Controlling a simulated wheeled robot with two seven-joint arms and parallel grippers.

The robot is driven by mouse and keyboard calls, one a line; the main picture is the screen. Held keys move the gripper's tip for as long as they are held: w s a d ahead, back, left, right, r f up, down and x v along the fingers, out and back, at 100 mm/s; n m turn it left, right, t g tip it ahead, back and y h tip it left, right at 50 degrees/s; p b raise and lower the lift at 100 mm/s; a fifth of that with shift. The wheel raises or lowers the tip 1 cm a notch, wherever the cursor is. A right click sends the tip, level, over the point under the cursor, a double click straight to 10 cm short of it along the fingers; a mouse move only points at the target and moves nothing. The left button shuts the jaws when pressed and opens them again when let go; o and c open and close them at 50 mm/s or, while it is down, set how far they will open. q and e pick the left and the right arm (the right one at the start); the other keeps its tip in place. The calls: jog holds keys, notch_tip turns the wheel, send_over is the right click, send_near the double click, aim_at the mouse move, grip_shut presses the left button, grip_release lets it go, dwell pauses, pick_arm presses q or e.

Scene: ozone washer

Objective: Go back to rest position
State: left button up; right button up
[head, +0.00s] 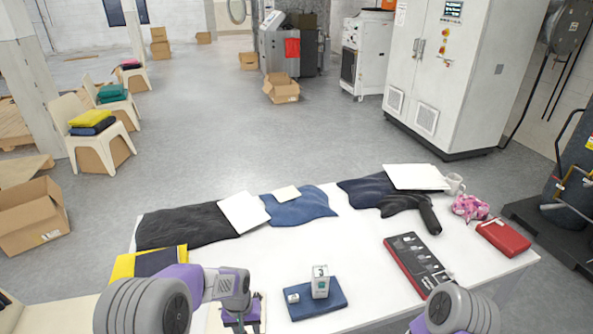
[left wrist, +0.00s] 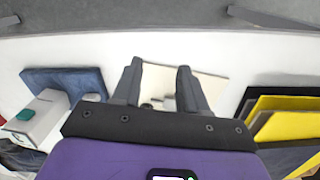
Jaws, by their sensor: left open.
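My left gripper (head: 241,318) hangs low over the front edge of the white table (head: 345,262), above a cream flat piece (head: 215,318). In the left wrist view, its two dark fingers (left wrist: 160,68) stand apart, with the cream piece (left wrist: 205,88) beyond them. Small pale items (left wrist: 160,103) show between the fingers; I cannot tell whether they lie on the piece. Nothing is visibly gripped. My right arm (head: 462,312) comes in at the lower right, with its gripper out of the picture.
A blue pad (head: 332,302) with a white box (head: 320,282) lies right of my left gripper; yellow folded cloth (head: 122,268) lies left. Dark garments (head: 185,226), a red-and-black case (head: 412,262) and a red box (head: 503,237) also occupy the table. The table's middle is clear.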

pick_arm(q)
jog(key=s+d+f+n+h+b, duration=0.1)
jog(key=s+f+b, duration=0.3)
jog(key=s+f, duration=0.5)
jog(key=s+d+f+h+b, duration=0.2)
jog(key=s+f, duration=0.8)
jog(key=f, duration=0.5)
jog(key=shift+s+d+n+t+b, duration=0.25)
jog(key=shift+d+n+t+b, duration=0.15)
jog(key=shift+b, duration=0.45)
